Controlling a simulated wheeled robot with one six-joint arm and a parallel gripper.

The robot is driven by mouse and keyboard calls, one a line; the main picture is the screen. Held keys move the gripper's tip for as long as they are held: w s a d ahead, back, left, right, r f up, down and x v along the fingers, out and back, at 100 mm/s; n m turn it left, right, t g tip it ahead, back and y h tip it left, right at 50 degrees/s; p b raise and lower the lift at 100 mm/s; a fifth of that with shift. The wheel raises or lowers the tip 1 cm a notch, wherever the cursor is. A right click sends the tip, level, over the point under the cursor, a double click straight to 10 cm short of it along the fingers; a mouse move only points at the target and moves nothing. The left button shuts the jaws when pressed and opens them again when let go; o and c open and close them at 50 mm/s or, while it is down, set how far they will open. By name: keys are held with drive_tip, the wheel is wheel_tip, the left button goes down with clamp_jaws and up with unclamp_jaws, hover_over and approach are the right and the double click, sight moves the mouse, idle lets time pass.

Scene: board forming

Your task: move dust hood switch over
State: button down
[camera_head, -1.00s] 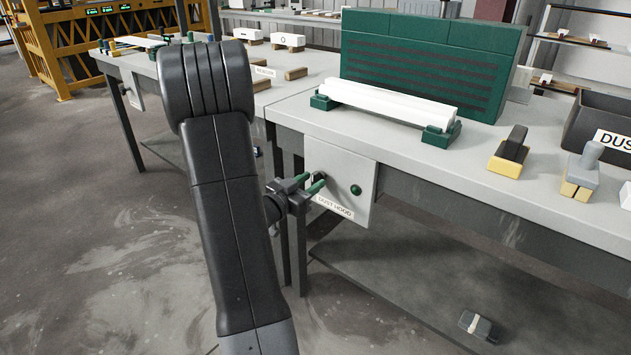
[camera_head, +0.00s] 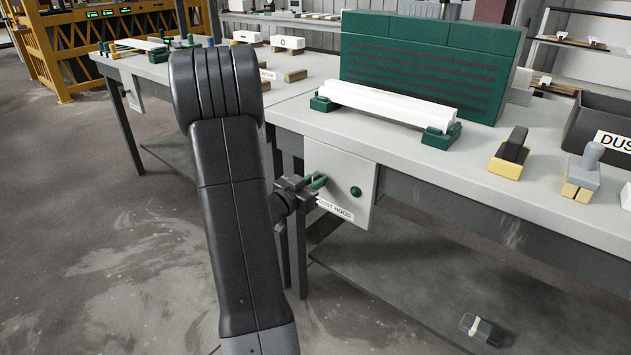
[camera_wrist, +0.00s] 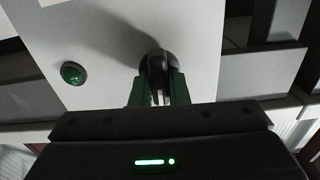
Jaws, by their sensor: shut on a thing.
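The dust hood switch box is a pale grey panel (camera_head: 362,170) on the front of the workbench, with a "DUST HOOD" label (camera_head: 335,209) and a round green lamp or button (camera_head: 355,191). My gripper (camera_head: 318,184) is at the panel's left part. In the wrist view, its green fingers are shut on the dark switch knob (camera_wrist: 156,62), one finger on each side. The green button (camera_wrist: 72,73) shows to the left of the knob there. The knob is mostly hidden by my gripper in the head view.
Above the panel, the bench top (camera_head: 480,190) holds a white bar (camera_head: 385,99) on green rests before a green hood (camera_head: 425,60). Two brushes, one yellow-based (camera_head: 509,155), and a dark bin (camera_head: 605,120) stand to the right. A lower shelf (camera_head: 410,290) runs under the bench.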

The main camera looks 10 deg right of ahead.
drive_tip(key=shift+f, duration=0.1)
drive_tip(key=m+b, duration=0.2)
drive_tip(key=shift+s+f+m, duration=0.1)
drive_tip(key=shift+m, duration=0.2)
drive_tip(key=shift+d+m+b, duration=0.1)
drive_tip(key=shift+m+b, duration=1.15)
drive_tip(key=shift+m, duration=0.15)
drive_tip(key=c, duration=1.4)
unclamp_jaws()
drive_tip(key=p+v, duration=0.2)
drive_tip(key=v, duration=1.2)
